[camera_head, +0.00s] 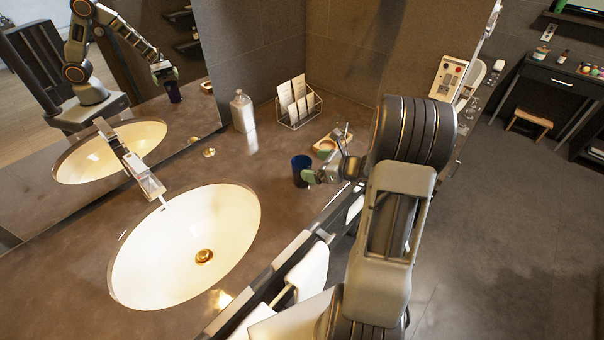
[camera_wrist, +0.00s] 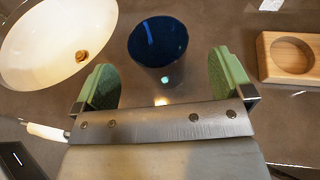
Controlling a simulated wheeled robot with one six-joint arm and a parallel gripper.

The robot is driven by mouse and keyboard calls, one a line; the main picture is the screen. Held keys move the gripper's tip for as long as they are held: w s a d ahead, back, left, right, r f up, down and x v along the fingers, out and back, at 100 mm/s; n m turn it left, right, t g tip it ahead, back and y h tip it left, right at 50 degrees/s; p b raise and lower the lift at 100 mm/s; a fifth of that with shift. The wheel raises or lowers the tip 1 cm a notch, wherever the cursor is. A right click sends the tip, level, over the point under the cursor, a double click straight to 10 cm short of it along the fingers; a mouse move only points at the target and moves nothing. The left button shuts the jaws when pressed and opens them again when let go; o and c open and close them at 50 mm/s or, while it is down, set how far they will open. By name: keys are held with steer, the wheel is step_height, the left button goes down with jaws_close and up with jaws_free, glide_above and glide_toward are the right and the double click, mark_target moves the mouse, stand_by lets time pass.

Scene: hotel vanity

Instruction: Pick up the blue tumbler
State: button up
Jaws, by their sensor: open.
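The blue tumbler (camera_head: 300,168) stands upright on the brown vanity counter, to the right of the sink. In the wrist view the dark blue tumbler (camera_wrist: 158,48) shows from above, just beyond the gap between my fingers. My gripper (camera_head: 312,176) is at the counter beside the tumbler, and the arm hides part of it. In the wrist view my gripper (camera_wrist: 163,82) is open, with one green finger pad on each side and nothing between them. The tumbler is centred between the pads and a little farther out than their tips.
The sink (camera_head: 185,250) with its faucet (camera_head: 140,178) lies to the left. Behind stand a white bottle (camera_head: 242,112) and a card rack (camera_head: 298,105). A wooden holder with a round hole (camera_wrist: 290,57) lies right of the tumbler. The mirror (camera_head: 100,60) rises at the left.

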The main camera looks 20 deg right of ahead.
mark_target(294, 163)
steer(key=shift+p+x, duration=0.7)
steer(key=shift+x, duration=2.15)
steer(key=shift+s+f, duration=0.1)
steer(key=c, duration=1.1)
